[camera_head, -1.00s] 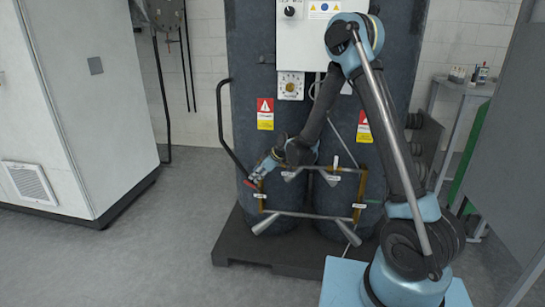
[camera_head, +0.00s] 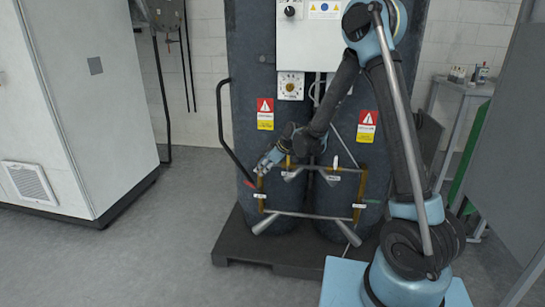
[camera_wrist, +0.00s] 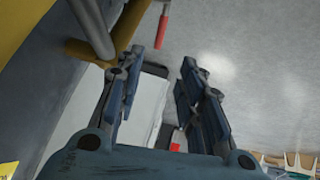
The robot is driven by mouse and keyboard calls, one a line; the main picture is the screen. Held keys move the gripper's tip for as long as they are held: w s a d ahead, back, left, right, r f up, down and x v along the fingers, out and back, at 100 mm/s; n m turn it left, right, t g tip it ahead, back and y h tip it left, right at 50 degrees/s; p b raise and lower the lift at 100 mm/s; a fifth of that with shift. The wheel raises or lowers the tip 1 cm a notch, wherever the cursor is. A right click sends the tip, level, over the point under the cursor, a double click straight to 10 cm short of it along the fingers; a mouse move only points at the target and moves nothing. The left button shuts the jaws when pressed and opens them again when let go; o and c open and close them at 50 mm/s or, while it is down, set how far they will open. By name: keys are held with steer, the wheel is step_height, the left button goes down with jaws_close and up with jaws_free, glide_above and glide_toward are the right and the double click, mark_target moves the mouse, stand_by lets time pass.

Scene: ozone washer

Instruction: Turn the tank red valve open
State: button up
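The red valve handle (camera_head: 249,184) sits at the left end of the pipe frame, low in front of the dark tanks (camera_head: 250,60). In the wrist view the red handle (camera_wrist: 162,32) hangs from a grey stem at the top, just beyond the fingertips and roughly in line with the gap between them. My gripper (camera_wrist: 163,58) is open, with nothing between its fingertips. In the head view my gripper (camera_head: 261,170) is close above and right of the handle, and they look apart.
Brass-coloured and grey pipes (camera_wrist: 125,30) run close to my left finger in the wrist view. A white cabinet (camera_head: 100,100) is at left, with open floor (camera_head: 150,255) in front.

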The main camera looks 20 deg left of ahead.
steer(key=v, duration=0.8)
steer(key=shift+a+r, duration=0.15)
steer(key=shift+r, duration=0.35)
stand_by(0.4)
stand_by(0.4)
steer(key=v, duration=1.2)
